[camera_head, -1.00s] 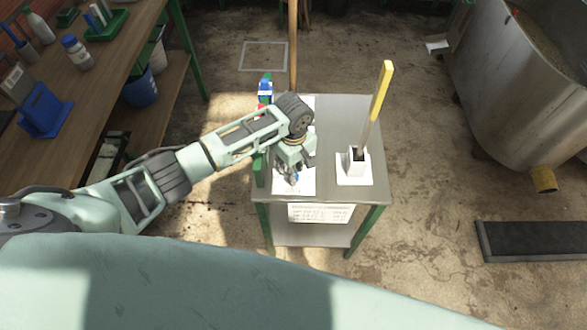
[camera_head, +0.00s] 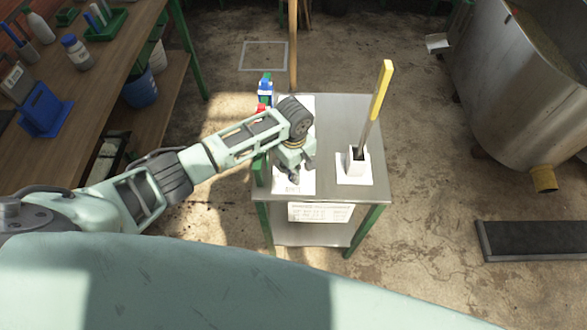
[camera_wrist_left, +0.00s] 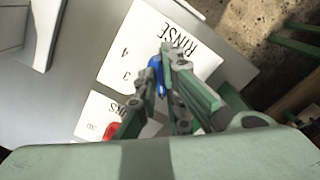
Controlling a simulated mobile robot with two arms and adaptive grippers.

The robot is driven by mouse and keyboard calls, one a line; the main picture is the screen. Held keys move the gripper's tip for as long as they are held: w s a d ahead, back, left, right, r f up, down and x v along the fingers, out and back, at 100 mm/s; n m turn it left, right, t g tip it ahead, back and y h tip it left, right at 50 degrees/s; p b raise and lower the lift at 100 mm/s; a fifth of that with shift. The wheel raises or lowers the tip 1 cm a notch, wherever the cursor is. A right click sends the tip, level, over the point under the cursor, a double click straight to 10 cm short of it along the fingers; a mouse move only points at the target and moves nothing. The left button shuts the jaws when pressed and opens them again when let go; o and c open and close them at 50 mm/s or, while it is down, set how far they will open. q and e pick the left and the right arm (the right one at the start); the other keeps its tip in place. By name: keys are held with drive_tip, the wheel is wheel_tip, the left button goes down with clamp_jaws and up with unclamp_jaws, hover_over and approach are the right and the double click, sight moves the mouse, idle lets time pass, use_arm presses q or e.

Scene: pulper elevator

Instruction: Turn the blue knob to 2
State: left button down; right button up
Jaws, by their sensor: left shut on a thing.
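The blue knob (camera_wrist_left: 156,68) shows in the left wrist view on a white panel (camera_wrist_left: 140,30) marked RINSE, with the figures 3 and 4 visible beside it. My left gripper (camera_wrist_left: 159,85) is shut on the knob; its fingers cover much of it. The figure 2 is not visible, so I cannot read the knob's setting. In the head view my left gripper (camera_head: 291,174) reaches down over the panel on the small metal table, and the knob is hidden there. My right gripper is not in view.
A yellow-handled tool (camera_head: 381,92) stands in a white holder (camera_head: 354,170) on the metal table (camera_head: 340,115). A red knob (camera_wrist_left: 112,130) sits on a second label near the gripper. A wooden bench (camera_head: 120,60) is at left, a steel tank (camera_head: 500,100) at right.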

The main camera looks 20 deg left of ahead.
use_arm(q)
drive_tip(key=shift+r+m+p, duration=0.1)
drive_tip(key=shift+m+p, duration=0.35)
drive_tip(key=shift+m, duration=0.05)
drive_tip(key=shift+m+p, duration=0.65)
drive_tip(key=shift+m, duration=0.35)
drive_tip(key=shift+m+p, duration=0.5)
drive_tip(key=shift+m, duration=0.7)
drive_tip(key=shift+m+p, duration=0.4)
drive_tip(key=shift+m, duration=0.7)
drive_tip(key=c, duration=1.9)
unclamp_jaws()
drive_tip(key=shift+o, duration=0.2)
